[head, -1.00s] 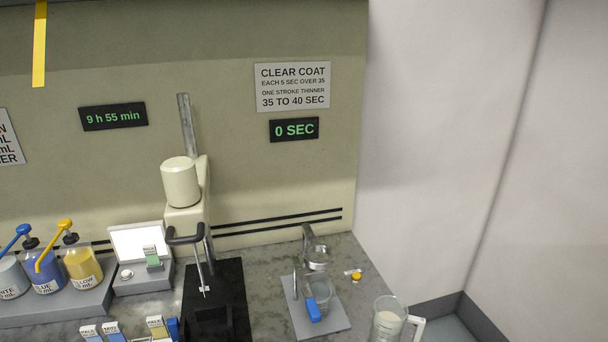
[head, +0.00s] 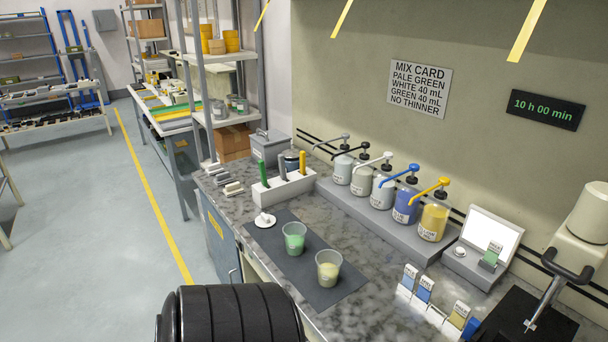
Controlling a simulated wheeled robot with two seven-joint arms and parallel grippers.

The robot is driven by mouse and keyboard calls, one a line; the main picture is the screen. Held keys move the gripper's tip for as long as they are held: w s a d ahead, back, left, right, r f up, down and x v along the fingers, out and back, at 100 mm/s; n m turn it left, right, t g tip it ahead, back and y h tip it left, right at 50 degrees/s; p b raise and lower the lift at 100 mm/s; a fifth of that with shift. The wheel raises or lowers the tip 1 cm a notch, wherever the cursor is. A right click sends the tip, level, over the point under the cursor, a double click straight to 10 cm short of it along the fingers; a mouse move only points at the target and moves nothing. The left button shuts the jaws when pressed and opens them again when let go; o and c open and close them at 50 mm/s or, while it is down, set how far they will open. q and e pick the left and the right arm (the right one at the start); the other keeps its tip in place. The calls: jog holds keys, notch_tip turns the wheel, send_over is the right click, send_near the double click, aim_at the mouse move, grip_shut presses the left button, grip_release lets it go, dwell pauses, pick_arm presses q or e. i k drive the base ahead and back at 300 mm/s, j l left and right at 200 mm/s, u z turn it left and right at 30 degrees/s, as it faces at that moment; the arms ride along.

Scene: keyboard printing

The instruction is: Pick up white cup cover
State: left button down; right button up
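The white cup cover (head: 265,219) is a small round white disc with a raised knob. It lies at the left end of a dark mat (head: 338,290) on the speckled worktop. Two clear cups stand on the mat to its right: one with green liquid (head: 294,238) and one with pale yellow-green liquid (head: 328,268). Neither cup has a cover on it. Neither of my grippers shows. A black ribbed part at the bottom of the view looks like my own arm.
A white holder (head: 285,188) with green and yellow handles stands behind the cover. Pump bottles (head: 402,195) line the back wall. Sample cards (head: 424,289) stand at the front right. A mixer stand (head: 574,239) is at far right. Open floor (head: 100,250) lies left.

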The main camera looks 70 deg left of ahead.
aim_at(264, 220)
jog(key=u, duration=1.8)
jog(key=i+j+z, duration=0.1)
jog(key=z, duration=0.45)
jog(key=i+j+z, duration=0.1)
jog(key=j+z, duration=0.25)
jog(key=j, duration=0.7)
jog(key=j+z, duration=0.3)
jog(key=j, duration=0.75)
